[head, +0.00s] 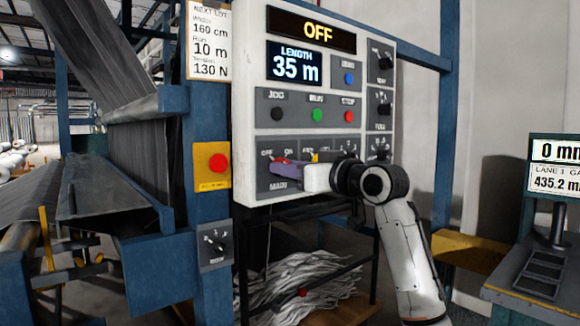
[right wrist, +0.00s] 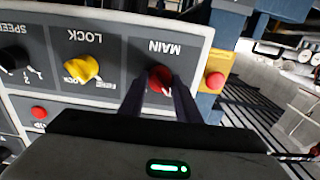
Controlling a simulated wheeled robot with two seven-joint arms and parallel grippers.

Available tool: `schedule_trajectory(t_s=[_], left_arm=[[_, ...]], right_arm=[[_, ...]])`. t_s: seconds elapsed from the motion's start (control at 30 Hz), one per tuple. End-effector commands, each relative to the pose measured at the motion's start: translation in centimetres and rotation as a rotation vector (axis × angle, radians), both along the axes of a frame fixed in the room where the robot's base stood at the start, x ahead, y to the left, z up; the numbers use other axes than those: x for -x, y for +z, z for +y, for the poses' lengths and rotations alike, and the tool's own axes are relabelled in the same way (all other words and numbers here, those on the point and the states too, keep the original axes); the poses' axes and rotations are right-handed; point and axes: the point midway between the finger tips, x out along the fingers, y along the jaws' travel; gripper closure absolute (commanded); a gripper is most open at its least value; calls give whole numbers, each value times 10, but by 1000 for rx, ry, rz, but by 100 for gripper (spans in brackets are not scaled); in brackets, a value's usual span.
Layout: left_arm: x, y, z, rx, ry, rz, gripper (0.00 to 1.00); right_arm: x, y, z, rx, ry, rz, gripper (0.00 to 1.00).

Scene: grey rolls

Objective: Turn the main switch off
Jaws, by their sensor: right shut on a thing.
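The main switch is a red knob (right wrist: 160,78) under the upside-down MAIN label in the right wrist view. My right gripper (right wrist: 161,88) has one dark finger on each side of it and is shut on it. In the head view my right gripper (head: 281,168) reaches in from the right to the MAIN section at the lower left of the control panel (head: 247,120). The knob is mostly hidden there by the fingers, and I cannot tell which way it points. The panel's top display (head: 312,30) reads OFF. My left gripper is not in view.
A yellow LOCK knob (right wrist: 82,69) sits beside the main switch. A red button on a yellow plate (head: 217,162) is on the blue post to the left. JOG, RUN and STOP buttons (head: 317,115) are above. A bench (head: 535,270) stands at right.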

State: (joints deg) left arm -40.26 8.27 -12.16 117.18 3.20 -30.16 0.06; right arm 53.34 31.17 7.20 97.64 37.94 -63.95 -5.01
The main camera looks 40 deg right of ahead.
Motion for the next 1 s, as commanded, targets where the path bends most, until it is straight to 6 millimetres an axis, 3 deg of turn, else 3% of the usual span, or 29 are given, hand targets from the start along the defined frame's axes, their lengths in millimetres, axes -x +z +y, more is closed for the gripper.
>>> schedule_trajectory(t_s=[0.4, 0.43, 0.53, 0.83, 1.0], left_arm=[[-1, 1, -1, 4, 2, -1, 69], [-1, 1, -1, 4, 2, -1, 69], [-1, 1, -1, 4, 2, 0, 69], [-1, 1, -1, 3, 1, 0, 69], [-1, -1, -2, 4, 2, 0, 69]], right_arm=[[0, 1, 0, 11, 0, -3, 93], [0, 1, 0, 11, -1, -3, 67], [0, 1, 0, 11, -1, -3, 51], [1, 1, 0, 9, -1, -2, 51], [19, 0, -2, 12, -2, -3, 51]])
